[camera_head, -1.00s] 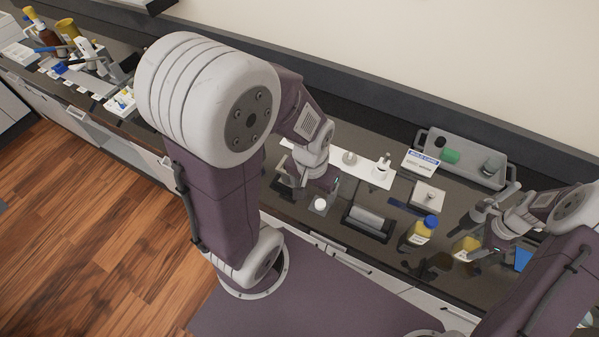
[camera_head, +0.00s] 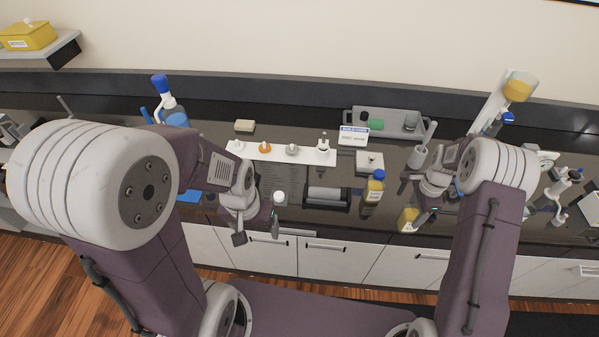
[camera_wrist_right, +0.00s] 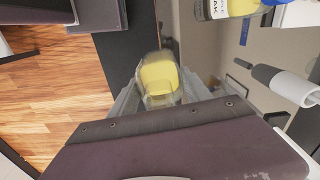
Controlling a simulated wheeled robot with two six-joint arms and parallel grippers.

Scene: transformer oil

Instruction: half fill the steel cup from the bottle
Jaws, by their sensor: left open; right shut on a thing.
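My right gripper (camera_head: 424,217) is shut on a clear container of yellow (camera_head: 408,220) near the bench's front edge. The right wrist view shows the same container (camera_wrist_right: 159,80) between the fingers. A blue-capped bottle with a yellow label or contents (camera_head: 375,188) stands just left of it, partly seen in the right wrist view (camera_wrist_right: 228,8). A grey metal-looking cup (camera_head: 411,121) sits in the tray at the back; I cannot tell for certain that it is the steel cup. My left gripper (camera_head: 257,231) is open and empty at the bench's front edge.
A small white-topped jar (camera_head: 279,198) stands beside my left gripper. A dark stand with a grey roller (camera_head: 326,196) lies between it and the bottle. Behind are a white strip (camera_head: 310,155) with small items and a grey tray (camera_head: 356,112). A tall grey holder (camera_head: 418,157) stands near my right arm.

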